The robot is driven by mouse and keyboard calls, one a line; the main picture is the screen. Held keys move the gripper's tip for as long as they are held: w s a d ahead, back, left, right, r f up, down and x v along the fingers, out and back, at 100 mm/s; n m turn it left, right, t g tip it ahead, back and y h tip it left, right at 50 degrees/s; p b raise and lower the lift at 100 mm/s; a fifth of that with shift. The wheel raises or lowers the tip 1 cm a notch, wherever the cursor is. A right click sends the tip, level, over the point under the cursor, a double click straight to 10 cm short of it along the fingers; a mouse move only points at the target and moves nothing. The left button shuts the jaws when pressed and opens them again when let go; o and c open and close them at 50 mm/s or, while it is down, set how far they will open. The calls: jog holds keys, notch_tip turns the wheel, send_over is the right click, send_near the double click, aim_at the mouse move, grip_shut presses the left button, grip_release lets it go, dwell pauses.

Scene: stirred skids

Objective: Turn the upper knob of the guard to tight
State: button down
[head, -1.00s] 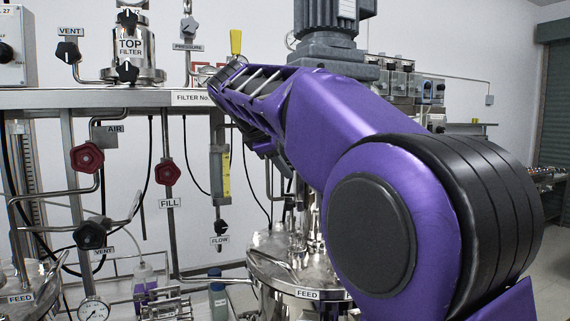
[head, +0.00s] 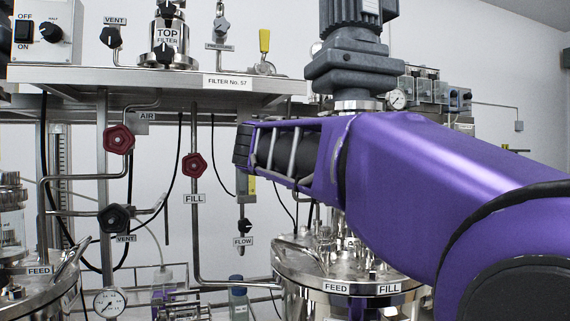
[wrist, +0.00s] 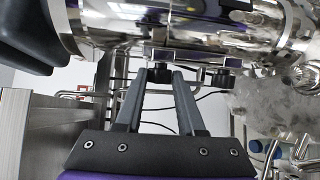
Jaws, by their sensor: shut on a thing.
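In the wrist view, the fingers of my gripper (wrist: 159,76) close in on a small dark knob (wrist: 160,74) and are shut on it. This knob is on the motor side of a metal bracket of the guard (wrist: 188,58). A second dark knob (wrist: 220,79) sits on the same bracket, towards the vessel, free of my fingers. The knob's turned position cannot be read. In the head view my purple arm hides the guard, both knobs and my fingers.
A grey motor (head: 352,70) stands above a shiny vessel (head: 300,268) behind my arm. Left are red valve wheels (head: 118,139), pipes, a flow valve (head: 244,226) and a shelf (head: 120,74) with filter gear. Polished pipework lies close around my gripper.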

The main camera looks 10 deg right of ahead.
jog(key=shift+f+m+t+h, duration=0.15)
jog(key=shift+m+t+h, duration=0.15)
jog(key=shift+t, duration=0.1)
dwell(0.4)
jog(key=c, duration=0.5)
grip_release()
jog(key=shift+s, duration=0.1)
